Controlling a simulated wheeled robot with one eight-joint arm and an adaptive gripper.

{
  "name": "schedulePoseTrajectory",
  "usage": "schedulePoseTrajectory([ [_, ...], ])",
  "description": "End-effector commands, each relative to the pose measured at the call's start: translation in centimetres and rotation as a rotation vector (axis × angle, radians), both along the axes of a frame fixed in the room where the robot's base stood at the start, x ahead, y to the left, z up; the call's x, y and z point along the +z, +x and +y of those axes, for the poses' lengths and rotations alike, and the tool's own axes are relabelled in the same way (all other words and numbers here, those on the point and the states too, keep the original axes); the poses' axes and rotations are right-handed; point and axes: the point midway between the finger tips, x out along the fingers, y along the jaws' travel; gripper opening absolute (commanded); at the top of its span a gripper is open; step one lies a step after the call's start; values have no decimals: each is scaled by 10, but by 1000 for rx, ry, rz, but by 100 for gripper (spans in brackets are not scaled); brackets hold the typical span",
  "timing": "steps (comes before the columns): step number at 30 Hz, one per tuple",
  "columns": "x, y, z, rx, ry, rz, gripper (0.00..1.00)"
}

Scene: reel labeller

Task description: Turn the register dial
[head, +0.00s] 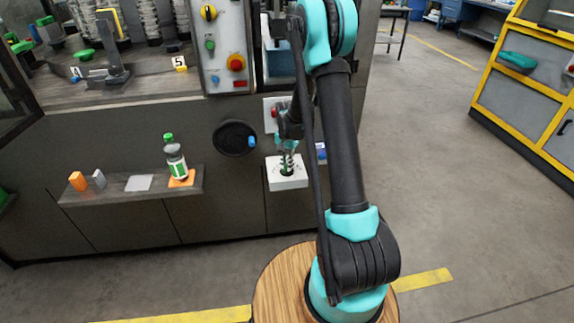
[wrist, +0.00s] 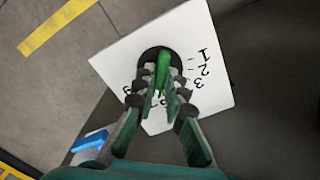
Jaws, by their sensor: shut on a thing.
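The register dial is a black round knob with a green bar across it (wrist: 163,66), set in a white plate (wrist: 205,50) marked 1, 2, 3. More marks at the lower edge of the knob are partly hidden by my fingers. In the head view the white plate (head: 287,183) sticks out from the front of the dark machine. My gripper (wrist: 160,92) is shut on the green bar, one finger on each side. In the head view my gripper (head: 287,160) points down onto the plate, and the knob is mostly hidden.
A black handwheel with a blue knob (head: 236,139) is left of the plate. A blue part (head: 321,152) is close on its right. A control panel (head: 225,50) is above. A shelf (head: 120,190) to the left holds a bottle (head: 175,158) and small blocks.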

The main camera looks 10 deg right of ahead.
Motion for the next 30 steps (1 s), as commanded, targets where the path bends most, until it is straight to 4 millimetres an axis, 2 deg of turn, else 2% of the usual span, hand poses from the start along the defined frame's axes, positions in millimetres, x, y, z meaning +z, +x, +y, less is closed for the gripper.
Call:
schedulePoseTrajectory([
  [12,0,0,0,-7,0,0,0],
  [13,0,0,0,-7,0,0,13],
  [18,0,0,0,-6,0,0,32],
  [26,0,0,0,-6,0,0,32],
  [30,8,0,0,-6,0,0,32],
])
